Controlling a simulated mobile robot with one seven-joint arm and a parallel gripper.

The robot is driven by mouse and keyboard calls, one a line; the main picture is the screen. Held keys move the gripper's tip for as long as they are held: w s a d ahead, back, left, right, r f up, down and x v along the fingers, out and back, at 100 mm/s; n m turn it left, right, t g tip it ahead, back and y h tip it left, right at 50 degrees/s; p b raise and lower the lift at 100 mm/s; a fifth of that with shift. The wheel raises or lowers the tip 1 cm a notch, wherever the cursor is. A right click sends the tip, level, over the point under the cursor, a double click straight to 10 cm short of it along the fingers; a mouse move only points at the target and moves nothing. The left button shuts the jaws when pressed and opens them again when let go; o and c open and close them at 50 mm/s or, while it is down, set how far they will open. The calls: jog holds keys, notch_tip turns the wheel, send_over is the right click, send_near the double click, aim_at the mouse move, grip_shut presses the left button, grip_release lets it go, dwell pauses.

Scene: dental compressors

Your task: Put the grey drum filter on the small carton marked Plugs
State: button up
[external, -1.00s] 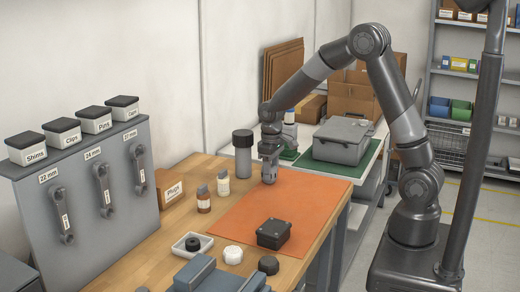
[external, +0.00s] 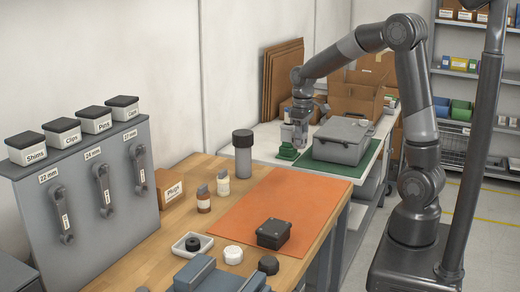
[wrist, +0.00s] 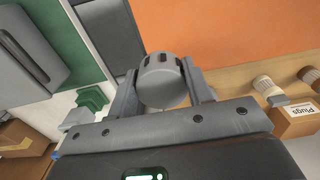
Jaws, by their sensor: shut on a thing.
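The grey drum filter (wrist: 162,78) is a short round drum with dark slots around its edge, seen between the two fingers in the wrist view. My gripper (wrist: 163,92) is shut on it. In the external view my gripper (external: 300,138) is raised at the far end of the orange mat, near the white table, with the filter hard to make out there. The small carton marked Plugs (external: 170,188) stands on the wooden bench beside the grey panel, well to the left of my gripper. It also shows at the right edge of the wrist view (wrist: 298,120).
Two small bottles (external: 204,200) and a tall dark-capped canister (external: 243,155) stand between carton and mat. A black box (external: 273,234) is on the orange mat (external: 285,197). A grey case (external: 342,142) and green piece (external: 288,151) are at the back.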

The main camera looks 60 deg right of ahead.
notch_tip(320, 180, up, 13)
jog(key=w+a+r, duration=0.2)
jog(key=w+a, duration=0.3)
jog(key=w, duration=0.6)
send_over(175, 176)
notch_tip(175, 176, down, 14)
jog(key=shift+a+f, duration=0.1)
jog(key=shift+f, duration=1.95)
